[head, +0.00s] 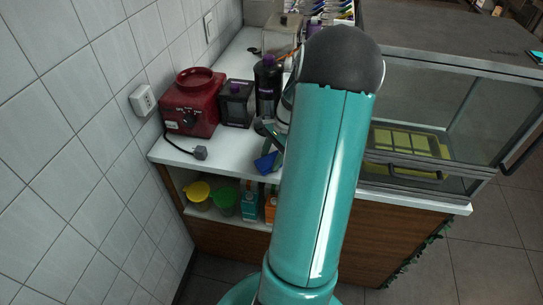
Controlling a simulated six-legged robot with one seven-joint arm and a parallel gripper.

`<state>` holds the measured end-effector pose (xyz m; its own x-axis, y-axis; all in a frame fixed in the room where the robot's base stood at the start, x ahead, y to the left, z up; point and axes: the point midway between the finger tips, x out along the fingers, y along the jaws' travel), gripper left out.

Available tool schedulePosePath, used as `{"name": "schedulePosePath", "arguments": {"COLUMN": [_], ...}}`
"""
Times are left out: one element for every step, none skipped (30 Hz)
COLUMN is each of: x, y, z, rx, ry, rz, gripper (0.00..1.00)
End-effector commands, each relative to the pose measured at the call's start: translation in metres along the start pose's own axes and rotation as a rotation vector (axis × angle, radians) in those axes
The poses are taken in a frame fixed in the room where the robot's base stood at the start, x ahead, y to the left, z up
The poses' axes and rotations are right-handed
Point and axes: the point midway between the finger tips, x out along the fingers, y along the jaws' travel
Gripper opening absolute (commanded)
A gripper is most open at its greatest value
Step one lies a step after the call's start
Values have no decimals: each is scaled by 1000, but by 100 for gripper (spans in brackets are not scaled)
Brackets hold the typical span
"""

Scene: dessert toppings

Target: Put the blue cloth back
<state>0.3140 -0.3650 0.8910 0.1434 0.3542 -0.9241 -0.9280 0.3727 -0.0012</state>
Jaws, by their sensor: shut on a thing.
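The blue cloth (265,164) is a small dark-blue piece at the front edge of the white counter, just left of my teal arm. My gripper (271,143) is mostly hidden behind the arm; a dark part of it shows just above the cloth. It is shut on the cloth, which hangs below it. Whether the cloth touches the counter is hard to tell.
A red appliance (191,104) with a grey plug (200,153), a dark container (236,103) and a black bottle (267,87) stand on the counter (221,150). A glass case (430,118) is at right. Yellow (199,193) and green (224,199) containers sit on the shelf below.

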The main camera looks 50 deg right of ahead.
Motion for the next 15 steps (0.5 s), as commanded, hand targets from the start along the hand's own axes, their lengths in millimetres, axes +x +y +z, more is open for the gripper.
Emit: {"name": "schedulePosePath", "arguments": {"x": [0, 0, 0, 0, 1, 2, 3, 3, 2, 2, 2, 2, 2, 2, 2], "y": [0, 0, 0, 0, 0, 0, 0, 0, 0, 0, 0, 0, 0, 0, 0], "z": [0, 0, 0, 0, 0, -1, -1, -1, -1, -1, -1, -1, -1, -1, -1], "rx": [0, 0, 0, 0, 0, 0, 0, 0, 0, 0, 0, 0, 0, 0, 0], "ry": [0, 0, 0, 0, 0, 0, 0, 0, 0, 0, 0, 0, 0, 0, 0], "rz": [0, 0, 0, 0, 0, 0, 0, -1, -1, -1, -1, 0, 0, 0, 0], "gripper": [24, 24, 24, 24, 24, 24, 24, 55, 63, 69, 71, 71, 71, 71, 71]}}
